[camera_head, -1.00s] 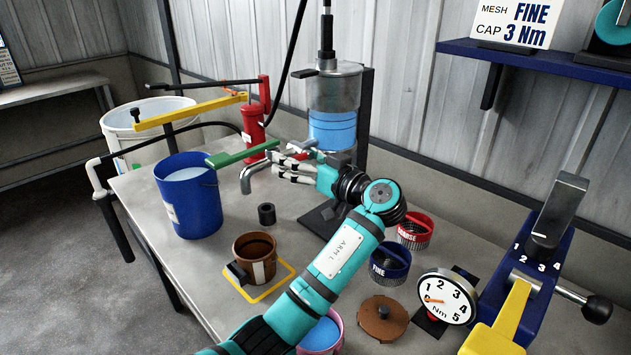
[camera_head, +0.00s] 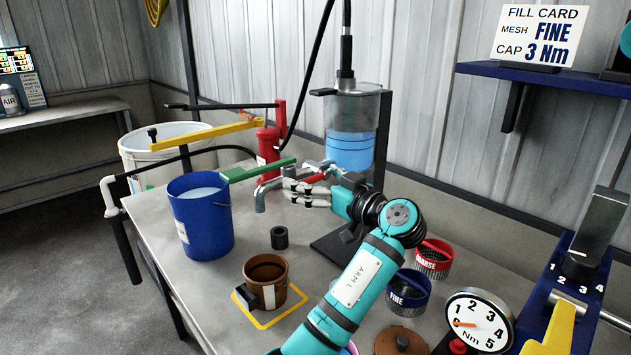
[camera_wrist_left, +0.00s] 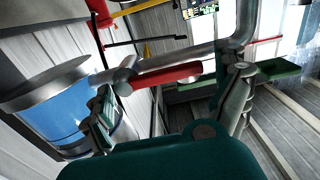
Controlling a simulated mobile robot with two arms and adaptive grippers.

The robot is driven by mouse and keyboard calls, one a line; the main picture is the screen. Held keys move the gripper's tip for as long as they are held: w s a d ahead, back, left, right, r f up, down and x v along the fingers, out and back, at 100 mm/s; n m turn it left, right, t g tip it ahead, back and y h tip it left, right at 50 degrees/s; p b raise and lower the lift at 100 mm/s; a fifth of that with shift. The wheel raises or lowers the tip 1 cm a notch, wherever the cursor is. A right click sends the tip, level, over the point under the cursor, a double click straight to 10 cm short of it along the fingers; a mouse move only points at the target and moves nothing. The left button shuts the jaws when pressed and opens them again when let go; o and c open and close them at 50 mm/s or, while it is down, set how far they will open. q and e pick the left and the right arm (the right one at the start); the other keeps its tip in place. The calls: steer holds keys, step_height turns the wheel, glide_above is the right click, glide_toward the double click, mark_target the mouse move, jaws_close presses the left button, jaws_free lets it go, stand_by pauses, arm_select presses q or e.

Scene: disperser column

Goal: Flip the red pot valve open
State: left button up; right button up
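The red pot valve handle (camera_wrist_left: 167,77) is a short red lever on the grey outlet pipe (camera_wrist_left: 222,55) of the pot. In the head view the red handle (camera_head: 316,177) shows just above my fingers, partly hidden. The pot (camera_head: 349,140) is a clear cylinder holding blue liquid; it is at the left in the wrist view (camera_wrist_left: 62,110). My left gripper (camera_head: 290,190) is at the outlet below the pot. In the wrist view its fingers (camera_wrist_left: 170,110) are spread wide, with the red handle lying across the gap. Contact cannot be told. My right gripper is not in view.
A green lever (camera_head: 258,170) lies close to my left fingertips. A blue bucket (camera_head: 203,220), a brown cup (camera_head: 266,283) and a black ring (camera_head: 279,238) stand on the bench. A red pump (camera_head: 268,150) is behind. Red and blue mesh baskets stand right of my arm.

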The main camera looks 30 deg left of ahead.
arm_select(q)
steer(key=shift+d, duration=0.15)
steer(key=v, duration=1.1)
steer(key=shift+s+d, duration=0.15)
steer(key=shift+d, duration=0.25)
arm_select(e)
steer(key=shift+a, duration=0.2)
